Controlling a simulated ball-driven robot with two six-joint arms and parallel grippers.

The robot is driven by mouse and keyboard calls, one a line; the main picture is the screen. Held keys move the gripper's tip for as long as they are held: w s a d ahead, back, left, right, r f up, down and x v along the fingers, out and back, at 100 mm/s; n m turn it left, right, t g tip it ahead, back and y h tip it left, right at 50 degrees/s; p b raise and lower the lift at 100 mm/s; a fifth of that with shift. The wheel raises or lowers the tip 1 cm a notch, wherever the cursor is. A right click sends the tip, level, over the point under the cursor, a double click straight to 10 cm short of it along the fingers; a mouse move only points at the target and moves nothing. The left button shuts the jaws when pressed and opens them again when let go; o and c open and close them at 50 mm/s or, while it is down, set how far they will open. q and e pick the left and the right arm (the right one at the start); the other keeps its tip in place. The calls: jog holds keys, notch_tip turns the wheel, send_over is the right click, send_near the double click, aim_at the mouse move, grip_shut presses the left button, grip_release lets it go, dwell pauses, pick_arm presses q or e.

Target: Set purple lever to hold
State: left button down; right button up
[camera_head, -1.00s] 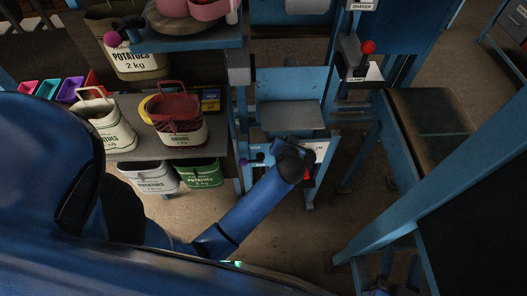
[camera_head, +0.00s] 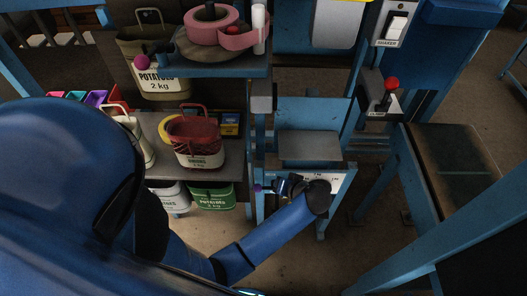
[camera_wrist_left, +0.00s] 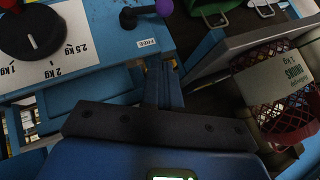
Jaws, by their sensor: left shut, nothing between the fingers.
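The purple lever has a round purple knob (camera_head: 258,188), seen small beside my left gripper in the head view. In the left wrist view the knob (camera_wrist_left: 164,7) is cut by the top edge, on a dark arm from a dark pivot. A label reading FREE (camera_wrist_left: 147,43) is on the blue panel below the lever. My left gripper (camera_head: 283,187) is just right of the knob in the head view. In the left wrist view its fingers (camera_wrist_left: 161,72) are together and empty, below the knob and apart from it. The HOLD marking is not visible. My right gripper is out of view.
A black dial (camera_wrist_left: 34,32) with a kg scale sits beside the lever. A red-knobbed lever (camera_head: 391,85) and a shaker switch (camera_head: 396,26) are at upper right.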

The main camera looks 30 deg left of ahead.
pick_arm(q)
jog(key=s+f+x, duration=0.1)
jog(key=s+x, duration=0.1)
jog(key=x, duration=1)
jog(key=shift+f+p, duration=0.35)
jog(key=shift+f, duration=0.2)
jog(key=shift+s, duration=0.1)
